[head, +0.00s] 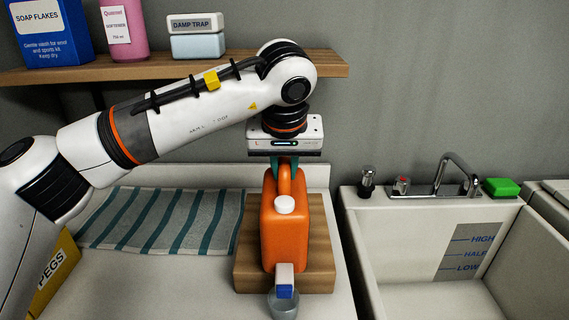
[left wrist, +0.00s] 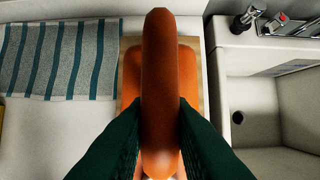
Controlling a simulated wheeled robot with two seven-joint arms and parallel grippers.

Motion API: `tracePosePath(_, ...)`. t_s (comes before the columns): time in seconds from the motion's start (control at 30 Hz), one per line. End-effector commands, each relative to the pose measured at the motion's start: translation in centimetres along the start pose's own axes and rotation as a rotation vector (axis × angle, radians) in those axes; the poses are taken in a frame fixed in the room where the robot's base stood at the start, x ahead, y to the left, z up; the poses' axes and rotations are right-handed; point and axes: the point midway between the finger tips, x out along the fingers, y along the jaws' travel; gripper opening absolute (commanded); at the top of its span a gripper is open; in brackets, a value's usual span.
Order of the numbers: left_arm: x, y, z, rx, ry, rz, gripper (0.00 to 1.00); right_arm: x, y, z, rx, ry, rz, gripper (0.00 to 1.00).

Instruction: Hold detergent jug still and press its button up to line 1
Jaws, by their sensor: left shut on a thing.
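The orange detergent jug (head: 284,238) stands upright on a wooden block, with a white cap (head: 285,204) on top. A white and blue spout with its button (head: 284,281) sits low on its front. A small clear cup (head: 283,304) is under the spout; its lines and contents are too small to tell. My left gripper (head: 285,168) comes down from above and is shut on the jug's top handle. In the left wrist view both green fingers press the orange handle (left wrist: 160,90) from either side. My right gripper is not in view.
The wooden block (head: 322,270) rests on a white counter. A striped towel (head: 165,220) lies left, with a yellow pegs box (head: 55,270) in front. A sink (head: 400,240) with a tap is at right. A shelf (head: 150,70) with boxes hangs behind my arm.

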Motion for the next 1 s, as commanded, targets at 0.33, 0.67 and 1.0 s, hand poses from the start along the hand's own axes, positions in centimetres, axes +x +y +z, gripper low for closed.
tracePosePath(0.33, 0.04, 0.00, -0.02, 0.000, 0.000, 0.000, 0.00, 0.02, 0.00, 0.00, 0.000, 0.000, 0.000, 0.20)
tracePosePath(0.67, -0.04, -0.01, 0.01, 0.000, -0.001, -0.001, 0.00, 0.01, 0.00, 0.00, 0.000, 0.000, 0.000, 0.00)
tracePosePath(1.0, -0.09, -0.03, 0.04, 0.000, -0.002, -0.002, 0.00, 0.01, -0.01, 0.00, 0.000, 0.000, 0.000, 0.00)
